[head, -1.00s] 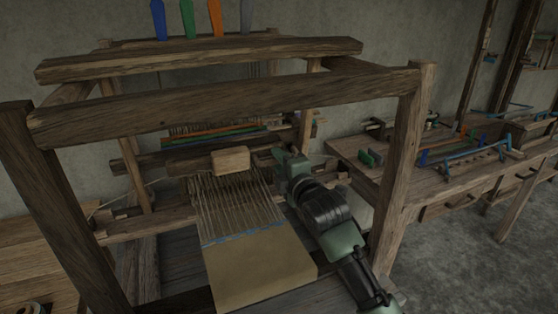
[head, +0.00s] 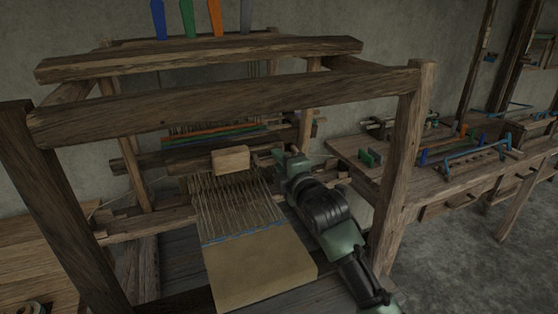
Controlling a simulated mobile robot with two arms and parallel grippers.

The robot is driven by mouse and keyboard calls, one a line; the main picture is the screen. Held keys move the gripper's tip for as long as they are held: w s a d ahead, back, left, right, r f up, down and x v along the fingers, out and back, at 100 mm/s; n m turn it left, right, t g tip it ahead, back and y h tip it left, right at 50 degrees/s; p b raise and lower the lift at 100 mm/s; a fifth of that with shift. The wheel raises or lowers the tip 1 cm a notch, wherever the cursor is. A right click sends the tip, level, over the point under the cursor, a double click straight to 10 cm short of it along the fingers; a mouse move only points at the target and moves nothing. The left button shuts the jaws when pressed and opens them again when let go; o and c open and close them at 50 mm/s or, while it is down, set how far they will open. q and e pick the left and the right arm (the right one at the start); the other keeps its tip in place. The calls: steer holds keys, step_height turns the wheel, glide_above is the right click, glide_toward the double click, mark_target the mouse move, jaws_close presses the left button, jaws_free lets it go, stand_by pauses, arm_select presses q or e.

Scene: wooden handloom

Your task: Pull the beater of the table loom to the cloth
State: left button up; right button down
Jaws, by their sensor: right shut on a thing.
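The table loom (head: 230,100) fills the left and middle of the head view. Its beater (head: 195,166) is a wooden bar across the warp, behind a pale wooden block (head: 230,160). The tan cloth (head: 258,268) lies at the front, with a blue line at its far edge. Bare warp threads (head: 235,205) span the gap between the beater and the cloth. My right gripper (head: 277,155) is shut at the right end of the beater; its jaws are small and partly hidden by its own wrist. My left gripper is out of view.
The loom's front top beam (head: 230,108) and right post (head: 403,165) frame my right arm, which reaches inside. Colored heddle bars (head: 215,133) lie behind the beater. A workbench (head: 450,175) with tools stands at right; open floor lies before it.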

stand_by(0.8)
steer(key=shift+p, duration=0.3)
steer(key=s+d+r+g+h+p, duration=0.1)
steer(key=s+d+r+g+p, duration=0.1)
steer(key=s+p, duration=0.8)
steer(key=d+g+p, duration=0.1)
steer(key=p, duration=0.8)
steer(key=shift+r+g, duration=0.2)
steer(key=shift+g, duration=0.2)
steer(key=shift+s+d, duration=0.15)
steer(key=shift+s, duration=0.15)
